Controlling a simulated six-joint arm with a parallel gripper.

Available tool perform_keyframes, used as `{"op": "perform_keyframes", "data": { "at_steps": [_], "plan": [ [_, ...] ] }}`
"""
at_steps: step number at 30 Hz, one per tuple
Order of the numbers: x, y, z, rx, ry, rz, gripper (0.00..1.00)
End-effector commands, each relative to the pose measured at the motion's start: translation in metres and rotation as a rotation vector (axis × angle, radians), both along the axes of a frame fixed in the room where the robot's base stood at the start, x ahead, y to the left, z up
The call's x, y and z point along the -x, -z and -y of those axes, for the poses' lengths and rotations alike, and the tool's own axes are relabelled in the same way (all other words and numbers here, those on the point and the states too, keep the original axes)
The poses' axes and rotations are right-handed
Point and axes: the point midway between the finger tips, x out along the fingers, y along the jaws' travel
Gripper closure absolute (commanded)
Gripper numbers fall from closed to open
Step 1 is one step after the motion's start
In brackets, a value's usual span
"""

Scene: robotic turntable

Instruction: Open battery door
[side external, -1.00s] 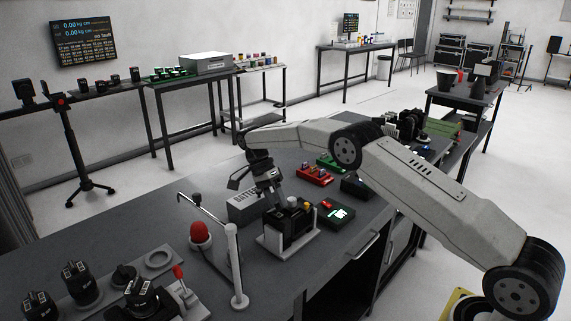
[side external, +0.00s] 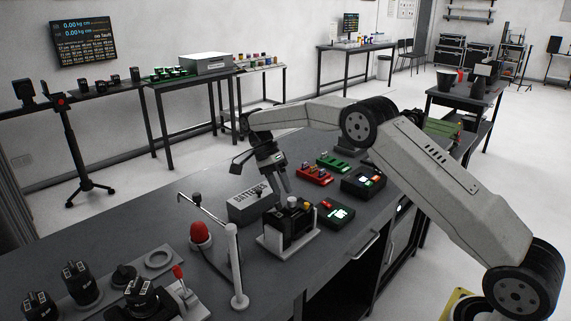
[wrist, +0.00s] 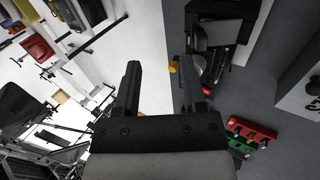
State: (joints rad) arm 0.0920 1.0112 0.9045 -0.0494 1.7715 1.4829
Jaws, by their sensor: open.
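A grey box marked BATTERIES (side external: 250,206) stands on the dark workbench, left of a black device (side external: 292,229) in a white stand (side external: 285,250). The device has a yellow-orange knob and a pale knob on top. I cannot make out a separate battery door. My gripper (side external: 280,187) is open and empty, above and behind the device and right of the grey box, touching neither. In the wrist view my gripper (wrist: 164,75) shows two spread fingers with nothing between them. A dark device with an orange knob (wrist: 213,45) lies beyond the right finger there.
Red and green trays (side external: 316,174) and another black unit (side external: 362,182) stand behind. A white post (side external: 236,268) and a red dome (side external: 200,234) are at the front left.

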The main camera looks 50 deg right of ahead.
Motion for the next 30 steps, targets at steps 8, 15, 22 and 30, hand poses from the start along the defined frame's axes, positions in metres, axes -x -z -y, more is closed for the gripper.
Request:
{"op": "perform_keyframes", "data": {
  "at_steps": [8, 15, 22, 30],
  "plan": [
    [0.018, -0.023, -0.002, 0.0, 0.0, 0.003, 0.47],
    [0.035, -0.04, -0.003, 0.0, 0.0, 0.001, 0.47],
    [0.053, -0.048, -0.005, 0.0, 0.0, 0.0, 0.47],
    [0.077, -0.058, -0.007, 0.0, 0.0, 0.001, 0.47]
  ]
}}
